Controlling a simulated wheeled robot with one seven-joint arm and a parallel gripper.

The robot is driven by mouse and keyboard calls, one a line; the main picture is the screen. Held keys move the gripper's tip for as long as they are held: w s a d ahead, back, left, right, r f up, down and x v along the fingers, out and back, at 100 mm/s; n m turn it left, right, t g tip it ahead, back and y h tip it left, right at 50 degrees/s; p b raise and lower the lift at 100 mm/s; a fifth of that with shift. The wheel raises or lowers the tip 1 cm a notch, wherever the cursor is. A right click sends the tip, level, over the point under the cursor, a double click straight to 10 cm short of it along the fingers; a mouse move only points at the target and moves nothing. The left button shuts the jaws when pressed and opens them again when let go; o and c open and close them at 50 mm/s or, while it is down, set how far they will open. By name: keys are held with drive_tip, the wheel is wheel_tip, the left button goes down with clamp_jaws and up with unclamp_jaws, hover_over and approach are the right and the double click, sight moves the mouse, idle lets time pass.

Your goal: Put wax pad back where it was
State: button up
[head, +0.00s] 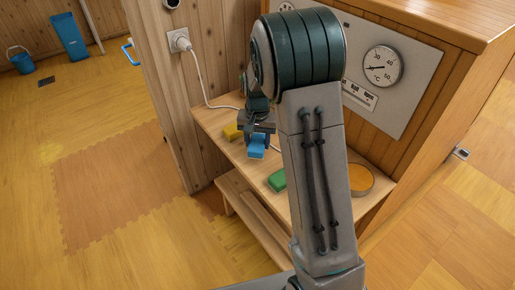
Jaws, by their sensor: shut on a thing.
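My gripper (257,138) is over the wooden bench and shut on a blue block (256,152), which shows just below the fingers. I cannot tell whether the block touches the bench top. A yellow block (232,132) lies on the bench just left of the gripper. A green block (277,180) lies nearer, to the right. A round orange-topped thing (360,180) sits at the right, partly behind my arm. Nothing in view is labelled as the wax pad, and I cannot tell which of these it is.
The bench (232,150) stands against a wooden cabinet with a dial panel (412,62). A white cable (205,90) runs from a wall socket down to the bench's back. My arm hides the bench's middle right.

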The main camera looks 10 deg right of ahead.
sight(257, 141)
wheel_tip(257, 141, down, 4)
drive_tip(key=shift+r, duration=0.2)
drive_tip(key=o, duration=0.9)
drive_tip(key=shift+r, duration=0.15)
wheel_tip(257, 141, up, 11)
drive_tip(key=shift+r+p, duration=0.1)
drive_tip(key=shift+p, duration=0.35)
drive_tip(key=shift+s+r, duration=0.3)
drive_tip(key=shift+r, duration=0.25)
drive_tip(key=s+r+n, duration=0.1)
drive_tip(key=s, duration=0.7)
drive_tip(key=s+r+n+t, duration=0.1)
drive_tip(key=s+r+n, duration=0.1)
drive_tip(key=s, duration=0.6)
drive_tip(key=s+r+n+t, duration=0.1)
drive_tip(key=s, duration=0.7)
drive_tip(key=shift+a+r+n, duration=0.2)
drive_tip(key=shift+r+n, duration=0.1)
drive_tip(key=shift+n, duration=0.1)
